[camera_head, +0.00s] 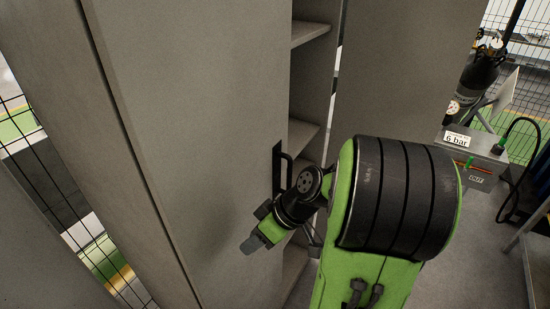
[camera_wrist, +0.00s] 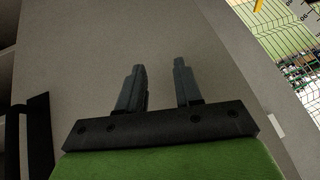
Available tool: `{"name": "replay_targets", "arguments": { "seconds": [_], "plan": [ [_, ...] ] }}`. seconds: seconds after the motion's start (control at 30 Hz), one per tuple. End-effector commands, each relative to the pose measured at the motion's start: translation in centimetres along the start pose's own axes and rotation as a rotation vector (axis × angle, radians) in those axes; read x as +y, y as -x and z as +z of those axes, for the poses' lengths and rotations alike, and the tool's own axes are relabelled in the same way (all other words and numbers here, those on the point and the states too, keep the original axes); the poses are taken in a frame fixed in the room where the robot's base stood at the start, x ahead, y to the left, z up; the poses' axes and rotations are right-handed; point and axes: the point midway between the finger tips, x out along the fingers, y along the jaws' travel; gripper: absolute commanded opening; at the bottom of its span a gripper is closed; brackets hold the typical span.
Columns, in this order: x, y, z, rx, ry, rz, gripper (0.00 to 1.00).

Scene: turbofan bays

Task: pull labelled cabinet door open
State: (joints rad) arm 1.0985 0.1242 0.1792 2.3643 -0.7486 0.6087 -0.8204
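The grey cabinet door (camera_head: 190,120) stands partly open in the head view, with shelves showing past its right edge. Its black bar handle (camera_head: 283,172) is near that edge, partly hidden behind my arm. My gripper (camera_head: 250,245) is below and left of the handle, in front of the door's face. In the wrist view, my gripper (camera_wrist: 160,68) has its two fingers apart with nothing between them. The grey door surface (camera_wrist: 210,75) lies behind them. A dark handle-like bar (camera_wrist: 38,130) is left of the fingers, apart from them. I see no readable door label.
Cabinet shelves (camera_head: 308,33) show in the gap. A second grey panel (camera_head: 405,70) stands right of it. Farther right is a "6 bar" box (camera_head: 475,155) with a hose and a black cylinder (camera_head: 482,70). Mesh fencing (camera_head: 30,150) is at the left.

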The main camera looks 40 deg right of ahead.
Motion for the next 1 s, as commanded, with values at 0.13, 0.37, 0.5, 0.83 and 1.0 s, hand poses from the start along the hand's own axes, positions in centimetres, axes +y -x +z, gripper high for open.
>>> {"name": "replay_targets", "arguments": {
  "seconds": [0.13, 0.37, 0.5, 0.83, 1.0],
  "plan": [
    [6.1, 3.0, 1.0, 0.359, 0.001, -0.021, 0.34],
    [13.1, 12.4, 5.4, 0.915, 0.065, 0.275, 0.34],
    [14.1, 14.9, 7.0, 1.021, 0.088, 0.386, 0.34],
    [15.6, 12.1, 1.7, 1.023, 0.094, 0.382, 0.34],
    [16.8, 10.1, -2.0, 1.022, 0.093, 0.382, 0.34]
  ]
}}
